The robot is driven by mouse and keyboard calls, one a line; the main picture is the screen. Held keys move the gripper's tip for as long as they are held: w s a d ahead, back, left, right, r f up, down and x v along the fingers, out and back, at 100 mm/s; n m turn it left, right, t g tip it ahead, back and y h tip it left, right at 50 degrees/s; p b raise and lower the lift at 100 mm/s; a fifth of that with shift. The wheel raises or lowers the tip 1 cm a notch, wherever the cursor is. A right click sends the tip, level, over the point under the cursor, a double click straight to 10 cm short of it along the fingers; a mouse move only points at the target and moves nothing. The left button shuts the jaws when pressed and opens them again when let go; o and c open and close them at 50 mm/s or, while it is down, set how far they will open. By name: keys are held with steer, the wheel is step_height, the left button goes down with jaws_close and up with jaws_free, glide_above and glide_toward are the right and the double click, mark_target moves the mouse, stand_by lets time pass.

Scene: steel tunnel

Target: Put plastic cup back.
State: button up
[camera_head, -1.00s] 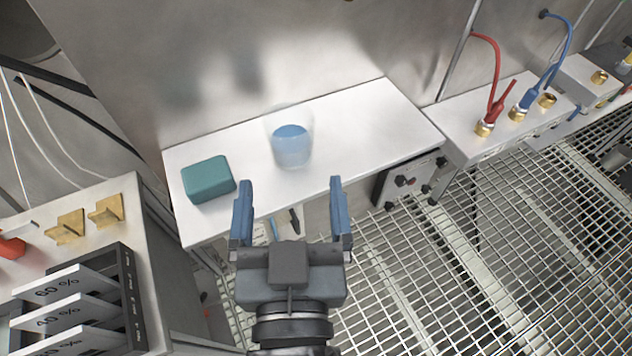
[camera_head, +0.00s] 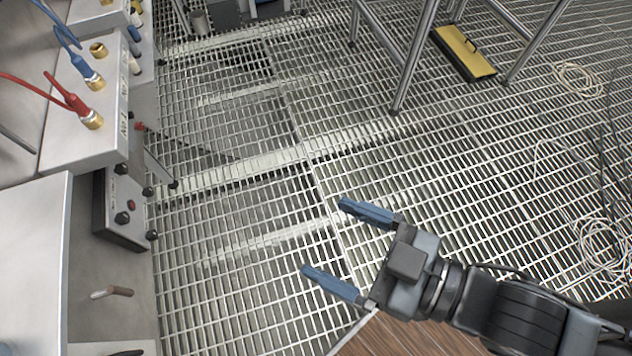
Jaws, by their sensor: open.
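My gripper (camera_head: 322,242) is open and empty, with its two blue fingers spread over the metal grating floor. It points to the left, toward the white-topped bench. The plastic cup is not in view now.
A steel box with red and blue hoses (camera_head: 85,130) stands at the upper left. A black-knobbed panel (camera_head: 125,205) is below it. A table frame (camera_head: 415,55) and a yellow-topped block (camera_head: 465,52) are at the back. Loose cables (camera_head: 605,245) lie at right. The middle grating is clear.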

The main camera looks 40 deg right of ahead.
steer(key=s+d+r+m+h, duration=0.2)
steer(key=s+d+m+h, duration=0.2)
steer(key=s+d, duration=0.4)
steer(key=shift+s+d+r+h, duration=0.35)
steer(key=shift+s+h, duration=0.35)
steer(key=shift+s, duration=0.1)
steer(key=shift+c, duration=0.3)
stand_by(0.3)
